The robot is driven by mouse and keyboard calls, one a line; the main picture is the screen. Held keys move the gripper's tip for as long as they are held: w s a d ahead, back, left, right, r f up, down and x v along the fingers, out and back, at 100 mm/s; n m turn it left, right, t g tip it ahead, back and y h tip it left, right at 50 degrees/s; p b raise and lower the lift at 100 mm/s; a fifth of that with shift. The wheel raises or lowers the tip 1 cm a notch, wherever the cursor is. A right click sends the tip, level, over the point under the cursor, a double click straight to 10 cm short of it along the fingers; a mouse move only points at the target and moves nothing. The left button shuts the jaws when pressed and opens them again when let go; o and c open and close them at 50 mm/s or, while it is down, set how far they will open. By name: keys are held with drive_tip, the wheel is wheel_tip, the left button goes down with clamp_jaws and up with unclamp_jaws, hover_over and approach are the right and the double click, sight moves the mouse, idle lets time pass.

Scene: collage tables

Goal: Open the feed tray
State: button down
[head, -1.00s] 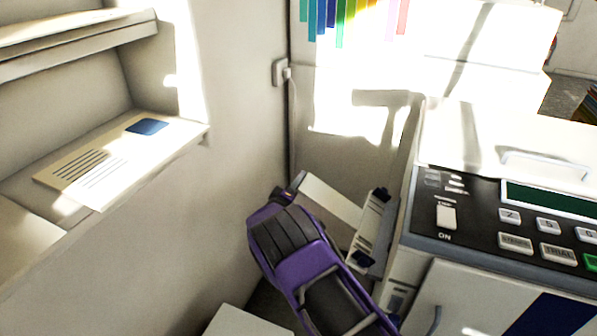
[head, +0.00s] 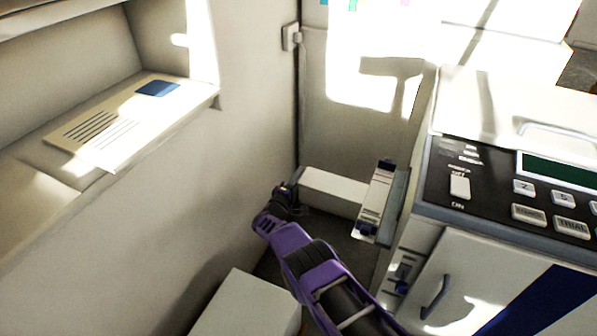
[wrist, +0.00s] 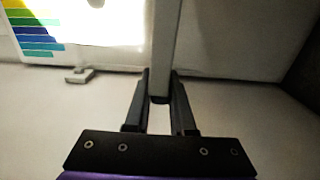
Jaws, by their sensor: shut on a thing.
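The feed tray (head: 332,190) is a pale flat panel sticking out to the left from the side of the white copier (head: 415,255). Its inner end is by a pale upright part with dark blue ends (head: 374,200). My purple gripper (head: 287,204) is at the tray's outer left end. In the wrist view my black fingers (wrist: 159,100) are shut on both sides of a narrow grey strip, the tray's edge (wrist: 164,45). The fingertips are too small to make out in the head view.
A wall with a shelf and a printed sheet (head: 120,118) stands left, close to my gripper. A white box (head: 245,305) is below it. The copier's control panel (head: 515,180) and a front door with a handle (head: 434,298) are right.

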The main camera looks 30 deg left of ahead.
drive_tip(key=shift+d+f, duration=0.1)
drive_tip(key=shift+f, duration=0.5)
drive_tip(key=c, duration=0.8)
unclamp_jaws()
drive_tip(key=shift+o, duration=0.2)
drive_tip(key=shift+r, duration=0.1)
drive_tip(key=shift+s+r+p, duration=0.1)
drive_tip(key=shift+s+p, duration=0.15)
drive_tip(key=shift+p, duration=0.05)
drive_tip(key=s+p, duration=0.4)
drive_tip(key=s, duration=1.2)
drive_tip(key=shift+s+d+p, duration=0.35)
drive_tip(key=shift+s+d, duration=0.05)
drive_tip(key=shift+d, duration=0.05)
